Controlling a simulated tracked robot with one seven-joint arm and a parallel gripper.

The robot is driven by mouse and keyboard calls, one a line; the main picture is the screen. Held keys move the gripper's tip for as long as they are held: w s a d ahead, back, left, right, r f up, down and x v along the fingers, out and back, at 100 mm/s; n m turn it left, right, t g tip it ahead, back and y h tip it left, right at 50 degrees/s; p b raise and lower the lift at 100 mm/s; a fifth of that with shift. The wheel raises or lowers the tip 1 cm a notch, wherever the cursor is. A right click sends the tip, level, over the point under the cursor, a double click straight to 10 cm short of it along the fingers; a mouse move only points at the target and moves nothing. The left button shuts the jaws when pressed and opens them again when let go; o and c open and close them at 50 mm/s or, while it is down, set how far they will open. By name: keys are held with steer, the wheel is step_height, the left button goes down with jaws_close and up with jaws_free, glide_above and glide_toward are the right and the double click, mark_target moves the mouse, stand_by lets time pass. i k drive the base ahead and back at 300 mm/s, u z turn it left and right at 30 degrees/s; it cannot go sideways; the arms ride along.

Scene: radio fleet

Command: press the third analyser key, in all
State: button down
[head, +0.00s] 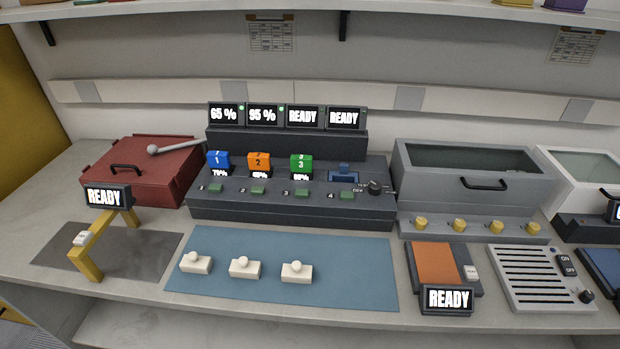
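A dark console, likely the analyser (290,213), stands at the back middle of the bench. Its front has a row of small green keys numbered 1 to 4; the third key (302,193) sits below the green block marked 3 (301,164). Blue block 1 (218,160) and orange block 2 (259,162) stand in the bays to its left. The fourth bay (343,176) holds no such block. The screens above read 65 %, 95 %, READY (303,117) and READY. My gripper is not in view.
A blue mat (350,265) with three white knobbed pieces (296,272) lies in front. A red lidded box (145,170) and yellow stand (90,262) are left. A dial (375,187), grey lidded case (465,185), READY display (447,299) and slotted unit (535,278) are right.

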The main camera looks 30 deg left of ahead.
mark_target(300, 192)
steer(key=u, duration=0.15)
steer(key=k, duration=1.3)
steer(key=u, duration=0.25)
steer(key=i, duration=1.05)
steer(key=u, duration=0.05)
